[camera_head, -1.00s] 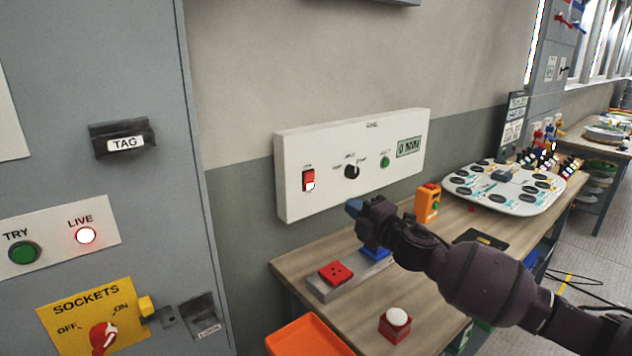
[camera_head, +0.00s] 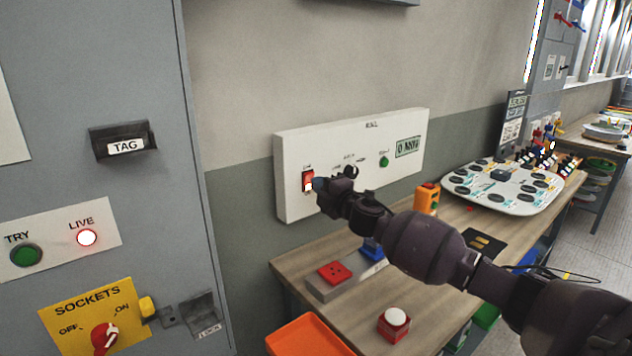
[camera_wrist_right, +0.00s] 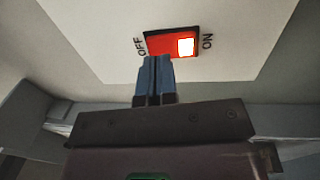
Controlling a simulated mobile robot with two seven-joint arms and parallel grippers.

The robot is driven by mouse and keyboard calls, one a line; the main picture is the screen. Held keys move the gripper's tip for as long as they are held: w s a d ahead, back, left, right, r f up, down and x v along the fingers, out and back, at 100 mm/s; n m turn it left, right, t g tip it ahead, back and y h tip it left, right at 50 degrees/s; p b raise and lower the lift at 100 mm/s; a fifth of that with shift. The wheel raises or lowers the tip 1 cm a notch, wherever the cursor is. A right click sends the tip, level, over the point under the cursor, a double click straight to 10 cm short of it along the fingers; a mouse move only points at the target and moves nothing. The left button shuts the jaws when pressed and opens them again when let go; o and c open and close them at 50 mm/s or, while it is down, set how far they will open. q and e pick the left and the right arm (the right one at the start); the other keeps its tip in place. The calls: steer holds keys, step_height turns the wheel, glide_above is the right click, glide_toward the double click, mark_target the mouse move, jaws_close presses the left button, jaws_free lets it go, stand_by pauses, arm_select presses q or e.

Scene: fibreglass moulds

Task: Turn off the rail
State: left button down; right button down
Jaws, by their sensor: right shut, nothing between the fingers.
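The white rail panel (camera_head: 290,150) is on the wall above the bench. Its red rocker switch (camera_head: 308,180) is at the left end of the panel. In the right wrist view the switch (camera_wrist_right: 163,45) lies between OFF and ON labels, and its white lit part is on the ON side. My right gripper (camera_head: 319,184) is shut and empty, with its blue fingertips at the switch. In the wrist view the fingertips (camera_wrist_right: 154,61) are by the red OFF half; I cannot tell whether they touch it. My left gripper is not in view.
The panel also has a black knob, partly hidden by my gripper, a green button (camera_head: 384,162) and a display (camera_head: 407,147). Below, the wooden bench (camera_head: 350,315) bears a red socket block (camera_head: 332,274) and a white-topped button (camera_head: 395,319). A grey cabinet (camera_head: 130,215) stands at left.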

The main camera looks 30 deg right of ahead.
steer(key=shift+w+r, duration=0.1)
steer(key=shift+w, duration=0.7)
steer(key=shift+w+r, duration=0.1)
steer(key=shift+w+r, duration=0.1)
